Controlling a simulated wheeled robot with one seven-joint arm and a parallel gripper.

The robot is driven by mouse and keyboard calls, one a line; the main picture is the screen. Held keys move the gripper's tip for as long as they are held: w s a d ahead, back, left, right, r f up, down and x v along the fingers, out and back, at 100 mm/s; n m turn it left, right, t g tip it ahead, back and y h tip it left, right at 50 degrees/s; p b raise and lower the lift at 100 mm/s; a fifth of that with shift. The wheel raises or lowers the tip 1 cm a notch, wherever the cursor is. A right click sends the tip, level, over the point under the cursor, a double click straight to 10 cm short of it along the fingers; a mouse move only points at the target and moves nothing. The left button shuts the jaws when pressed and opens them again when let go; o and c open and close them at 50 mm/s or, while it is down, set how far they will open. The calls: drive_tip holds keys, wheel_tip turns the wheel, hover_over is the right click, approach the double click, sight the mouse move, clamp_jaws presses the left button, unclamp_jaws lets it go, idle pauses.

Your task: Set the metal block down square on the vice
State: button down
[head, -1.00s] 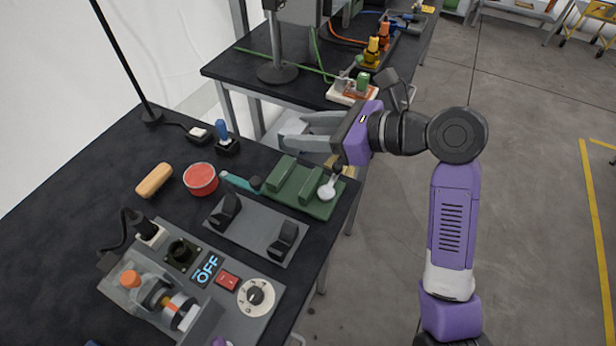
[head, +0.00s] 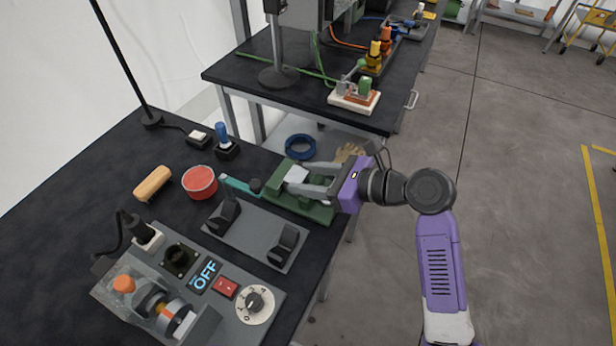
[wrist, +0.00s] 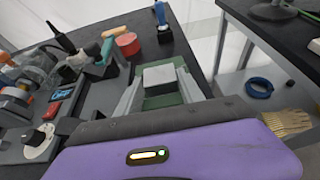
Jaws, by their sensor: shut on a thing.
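The green vice (head: 308,208) lies at the right edge of the near bench, with a teal handle (head: 238,186) at its left end. My gripper (head: 298,182) is over the vice, its fingers closed on the pale grey metal block (head: 297,173). In the wrist view the block (wrist: 158,76) sits between the two fingers, with the green vice (wrist: 187,84) around and below it. The block looks roughly in line with the vice. I cannot tell whether its underside touches the vice. My gripper hides much of the vice's right part.
A grey plate with two black clamps (head: 257,233) lies just in front of the vice. A red tin (head: 200,182), a blue-handled joystick (head: 222,135) and a control panel (head: 240,300) with a dial share the bench. A second table (head: 300,110) stands behind, across a gap.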

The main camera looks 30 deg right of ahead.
drive_tip(key=c, duration=0.7)
unclamp_jaws()
drive_tip(key=shift+f, duration=0.1)
drive_tip(key=v, duration=1.2)
drive_tip(key=shift+p, duration=0.3)
